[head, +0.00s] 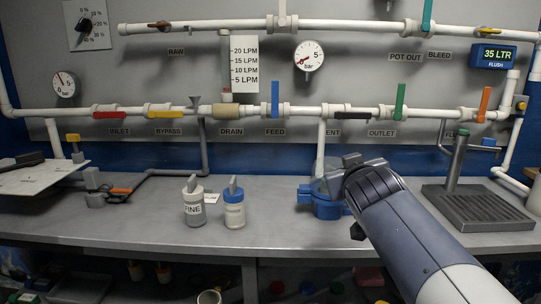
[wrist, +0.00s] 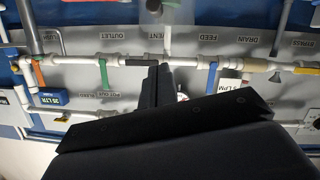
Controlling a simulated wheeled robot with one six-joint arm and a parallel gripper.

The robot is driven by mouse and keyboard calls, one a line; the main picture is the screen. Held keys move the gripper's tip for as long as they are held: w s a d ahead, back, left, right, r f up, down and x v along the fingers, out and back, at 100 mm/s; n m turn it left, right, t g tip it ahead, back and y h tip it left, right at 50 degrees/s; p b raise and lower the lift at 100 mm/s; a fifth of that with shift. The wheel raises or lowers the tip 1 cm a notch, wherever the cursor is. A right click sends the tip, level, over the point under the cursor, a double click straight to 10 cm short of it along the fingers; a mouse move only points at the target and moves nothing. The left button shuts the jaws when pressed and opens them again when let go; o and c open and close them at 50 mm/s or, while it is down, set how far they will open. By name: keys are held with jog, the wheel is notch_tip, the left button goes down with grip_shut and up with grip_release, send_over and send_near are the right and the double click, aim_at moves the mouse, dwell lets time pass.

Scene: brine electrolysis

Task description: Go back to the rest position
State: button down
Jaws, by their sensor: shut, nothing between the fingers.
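My gripper (head: 345,172) is at the end of my grey arm, which reaches in from the lower right in the head view. It is in front of the pipe panel, above the bench. The dark fingers also show in the wrist view (wrist: 157,82), together and with nothing held. In the head view the gripper and arm partly cover a blue filter housing (head: 325,207) with a clear bowl, which stands behind them on the bench. Whether they touch it cannot be told.
The grey bench (head: 285,240) holds a FINE jar (head: 194,208), a blue-banded jar (head: 234,210) and a drain tray (head: 478,208) with a post. Pipes with coloured valve handles, such as the blue one (head: 275,98), run across the panel. The front middle of the bench is clear.

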jog(key=w+f+b, duration=0.2)
jog(key=w+f, duration=0.1)
jog(key=w+d+f+b, duration=0.1)
jog(key=w+f+b, duration=0.1)
jog(key=w+f, duration=0.1)
jog(key=shift+w+d, duration=0.15)
jog(key=shift+w, duration=0.25)
jog(key=a+r+n+t+h+p, duration=0.2)
jog(key=a+n+p, duration=0.4)
jog(key=a+n, duration=0.7)
jog(key=shift+w+a+r+h+p, duration=0.35)
jog(key=shift+a+h, duration=0.35)
jog(key=shift+a, duration=0.7)
jog(key=shift+s+f, duration=0.1)
